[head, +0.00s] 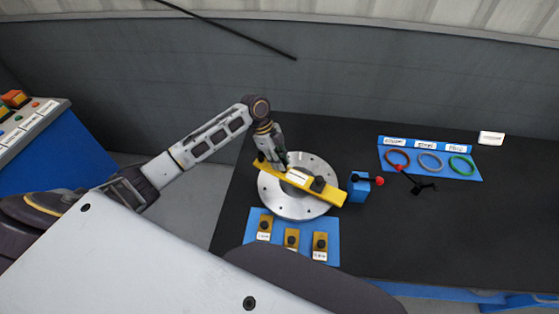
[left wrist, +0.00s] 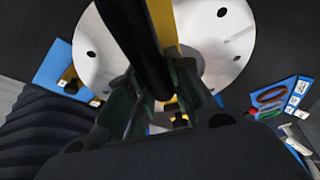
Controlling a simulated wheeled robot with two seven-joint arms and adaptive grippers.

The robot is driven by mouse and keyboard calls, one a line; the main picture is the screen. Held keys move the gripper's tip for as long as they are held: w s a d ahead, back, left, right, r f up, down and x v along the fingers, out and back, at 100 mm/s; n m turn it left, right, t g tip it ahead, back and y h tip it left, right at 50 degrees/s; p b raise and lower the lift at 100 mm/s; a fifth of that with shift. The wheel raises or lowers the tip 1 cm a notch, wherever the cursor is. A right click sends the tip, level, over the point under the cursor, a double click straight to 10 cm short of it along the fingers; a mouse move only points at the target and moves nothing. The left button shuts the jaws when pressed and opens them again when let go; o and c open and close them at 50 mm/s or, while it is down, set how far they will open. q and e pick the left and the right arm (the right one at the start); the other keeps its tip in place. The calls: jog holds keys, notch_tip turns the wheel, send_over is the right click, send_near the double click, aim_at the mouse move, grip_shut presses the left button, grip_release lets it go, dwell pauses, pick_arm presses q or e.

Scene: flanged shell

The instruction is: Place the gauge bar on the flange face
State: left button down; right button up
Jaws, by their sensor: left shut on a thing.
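The yellow gauge bar (head: 330,194) has a white label and a black knob. It lies across the flange face (head: 285,206) in the head view, its right end reaching past the rim. I cannot tell whether it touches the face. The flange face is a round, pale metal disc with bolt holes around its edge. My left gripper (head: 284,166) is shut on the bar near its left end. In the left wrist view the bar (left wrist: 163,22) shows beyond the fingers (left wrist: 155,105), above the disc (left wrist: 228,40). My right gripper is not in view.
A blue mat (head: 252,235) with several small yellow blocks lies in front of the flange. A blue block (head: 357,191) with a red-tipped part stands to its right. A blue board (head: 440,172) holds three coloured rings. The black table (head: 450,230) is clear at right.

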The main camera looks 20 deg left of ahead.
pick_arm(q)
jog(key=shift+f, duration=0.35)
dwell(0.3)
jog(key=c, duration=1.2)
grip_release()
jog(key=shift+f, duration=0.1)
jog(key=shift+v, duration=6.1)
jog(key=shift+d, duration=0.15)
